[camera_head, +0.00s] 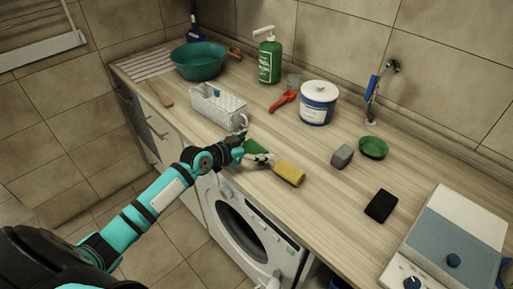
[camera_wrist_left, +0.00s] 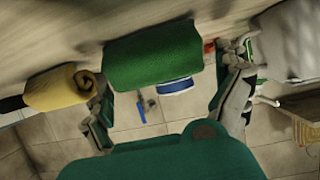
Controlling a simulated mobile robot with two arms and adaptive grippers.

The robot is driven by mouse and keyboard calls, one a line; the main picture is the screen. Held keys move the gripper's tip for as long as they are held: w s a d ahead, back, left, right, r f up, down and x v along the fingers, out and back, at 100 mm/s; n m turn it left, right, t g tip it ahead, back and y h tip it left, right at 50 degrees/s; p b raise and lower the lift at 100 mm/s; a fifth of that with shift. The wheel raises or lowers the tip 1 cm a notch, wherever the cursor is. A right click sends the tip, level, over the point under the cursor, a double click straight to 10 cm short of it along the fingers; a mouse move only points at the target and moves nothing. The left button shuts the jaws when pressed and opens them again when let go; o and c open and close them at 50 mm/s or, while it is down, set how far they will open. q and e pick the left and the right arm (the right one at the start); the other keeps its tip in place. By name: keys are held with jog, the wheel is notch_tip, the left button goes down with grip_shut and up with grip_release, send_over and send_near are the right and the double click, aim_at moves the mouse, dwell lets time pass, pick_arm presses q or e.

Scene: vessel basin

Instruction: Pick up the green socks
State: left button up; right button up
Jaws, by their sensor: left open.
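The green socks (camera_head: 254,146) are a rolled green bundle on the wooden counter, near its front edge, partly hidden by my left gripper in the head view. In the left wrist view the green socks (camera_wrist_left: 155,55) show large, between and beyond the fingertips. My left gripper (camera_wrist_left: 168,103) is open, with one finger on each side of the bundle's width; I cannot tell whether either touches it. In the head view my left gripper (camera_head: 247,150) is at the counter's front edge beside the socks. My right gripper is not in view.
A yellow rolled cloth (camera_head: 289,172) lies just right of the socks. A white basket (camera_head: 218,108) stands close on the left. A white tub (camera_head: 318,103), green bottle (camera_head: 269,58) and teal basin (camera_head: 199,61) stand farther back. A washing machine (camera_head: 246,236) is below the counter.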

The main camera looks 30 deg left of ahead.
pick_arm(q)
jog(key=shift+w+d+f, duration=0.15)
jog(key=shift+w+f, duration=0.05)
jog(key=shift+w, duration=0.15)
jog(key=shift+s, duration=0.1)
jog(key=shift+c, duration=0.3)
jog(key=c, duration=0.8)
jog(key=shift+r, duration=0.15)
